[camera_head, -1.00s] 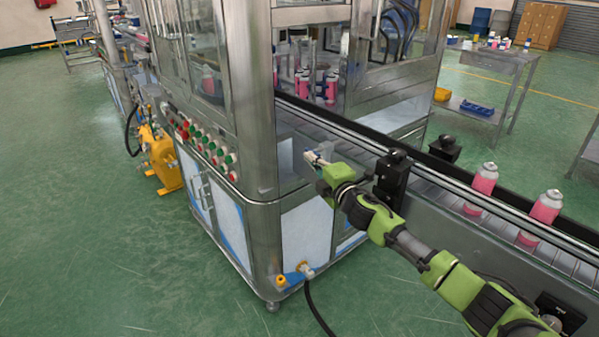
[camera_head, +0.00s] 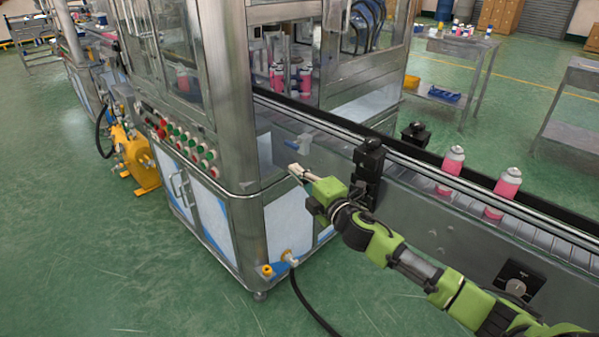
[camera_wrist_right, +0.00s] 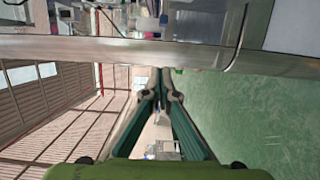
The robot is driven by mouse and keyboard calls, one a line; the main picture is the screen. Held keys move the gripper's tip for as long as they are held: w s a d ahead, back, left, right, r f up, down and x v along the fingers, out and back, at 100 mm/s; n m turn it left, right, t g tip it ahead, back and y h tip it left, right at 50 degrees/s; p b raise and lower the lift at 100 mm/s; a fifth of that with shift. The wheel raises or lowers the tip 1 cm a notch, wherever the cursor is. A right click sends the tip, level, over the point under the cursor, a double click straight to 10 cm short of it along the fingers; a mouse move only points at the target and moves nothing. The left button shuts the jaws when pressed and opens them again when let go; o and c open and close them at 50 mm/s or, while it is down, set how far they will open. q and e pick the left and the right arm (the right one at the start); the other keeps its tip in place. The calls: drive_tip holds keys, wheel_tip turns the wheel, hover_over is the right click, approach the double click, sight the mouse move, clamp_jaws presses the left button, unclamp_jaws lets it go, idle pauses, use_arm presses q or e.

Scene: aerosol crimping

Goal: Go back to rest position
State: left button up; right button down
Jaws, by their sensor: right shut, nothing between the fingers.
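My right gripper (camera_head: 295,171) is at the end of my green and grey right arm, which comes in from the lower right in the head view. It is shut and empty, beside the machine's corner and in front of the conveyor's side. In the right wrist view its fingers (camera_wrist_right: 160,80) come together at the tips with nothing between them, close below a metal edge in the picture. My left gripper is not in view.
The steel crimping machine (camera_head: 228,110) with a button panel stands left of my right arm. Pink cans (camera_head: 450,168) stand on the conveyor (camera_head: 540,222) behind the arm. A black sensor block (camera_head: 368,170) is close to my wrist. Open green floor (camera_head: 150,260) lies at the lower left.

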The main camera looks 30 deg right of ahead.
drive_tip(key=shift+s+d+f, duration=0.1)
drive_tip(key=shift+s+d, duration=0.1)
drive_tip(key=shift+s, duration=0.3)
drive_tip(key=s+d+f+m+g+h, duration=0.1)
drive_tip(key=s+d+f+m+g, duration=0.15)
drive_tip(key=f, duration=0.95)
drive_tip(key=s+d+f+m+g+h, duration=0.1)
drive_tip(key=s+f+m+g, duration=0.15)
drive_tip(key=f, duration=0.95)
drive_tip(key=s+f+m+g, duration=0.2)
drive_tip(key=s+f+m, duration=0.1)
drive_tip(key=s+f, duration=0.6)
drive_tip(key=s+f+m+g, duration=0.2)
drive_tip(key=s+f, duration=0.4)
drive_tip(key=f, duration=0.6)
drive_tip(key=s+a+f+m+g, duration=0.2)
drive_tip(key=s+f, duration=0.4)
drive_tip(key=s, duration=0.7)
drive_tip(key=s+a+f+m+g, duration=0.2)
drive_tip(key=s+a+f, duration=0.3)
drive_tip(key=s, duration=0.9)
drive_tip(key=s+a+f+m+g, duration=0.2)
drive_tip(key=s+a+f+g, duration=0.2)
drive_tip(key=s+f, duration=0.4)
drive_tip(key=s, duration=0.5)
drive_tip(key=shift+s+a+m, duration=0.15)
drive_tip(key=shift+s+m, duration=0.2)
drive_tip(key=shift+m, duration=0.05)
